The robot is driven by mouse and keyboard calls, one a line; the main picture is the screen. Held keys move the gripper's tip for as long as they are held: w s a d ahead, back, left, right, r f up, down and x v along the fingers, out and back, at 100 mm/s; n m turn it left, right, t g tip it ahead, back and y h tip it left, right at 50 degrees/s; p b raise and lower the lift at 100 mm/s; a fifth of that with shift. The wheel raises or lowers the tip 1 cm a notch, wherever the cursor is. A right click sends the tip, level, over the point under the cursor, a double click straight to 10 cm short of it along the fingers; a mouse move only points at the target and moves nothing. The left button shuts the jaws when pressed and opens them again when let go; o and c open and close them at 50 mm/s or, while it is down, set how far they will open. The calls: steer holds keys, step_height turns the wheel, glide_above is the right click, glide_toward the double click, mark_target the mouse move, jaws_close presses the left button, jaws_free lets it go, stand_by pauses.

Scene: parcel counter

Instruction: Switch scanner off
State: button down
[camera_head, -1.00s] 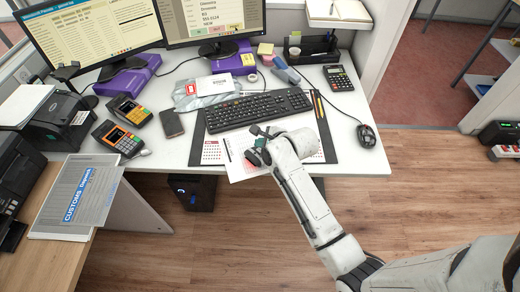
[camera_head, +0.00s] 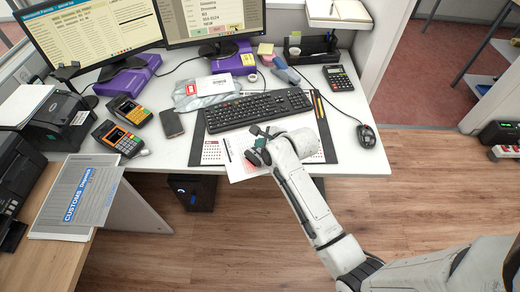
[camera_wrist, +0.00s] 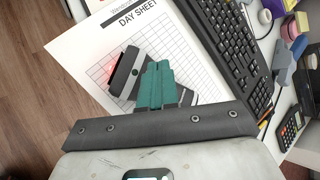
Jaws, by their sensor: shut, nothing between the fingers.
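A small dark scanner (camera_wrist: 123,70) lies on the white day sheet (camera_wrist: 78,45) in the wrist view, with a red glow on the paper at its left side. In the head view the scanner (camera_head: 253,157) shows only partly beside my gripper, with a reddish patch on the sheet (camera_head: 236,172) by it. My gripper (camera_wrist: 157,70) has teal fingers, shut and empty. Its tips are close to the right side of the scanner; whether they touch it I cannot tell. In the head view the gripper is mostly hidden by my white wrist.
The keyboard (camera_head: 258,109) lies just behind my gripper, on a dark desk mat (camera_head: 199,143). A mouse (camera_head: 366,136), a calculator (camera_head: 338,78), card terminals (camera_head: 118,138) and a phone (camera_head: 172,124) lie around it. The desk's front edge is close to my arm.

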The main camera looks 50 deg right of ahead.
steer(key=shift+f, duration=0.2)
stand_by(0.3)
steer(key=shift+f, duration=0.25)
steer(key=shift+f, duration=0.45)
stand_by(0.7)
steer(key=shift+r, duration=0.1)
steer(key=shift+r+p, duration=0.8)
steer(key=shift+p, duration=0.15)
step_height(320, 180, up, 6)
steer(key=p, duration=0.6)
steer(key=shift+s+a, duration=0.1)
stand_by(0.3)
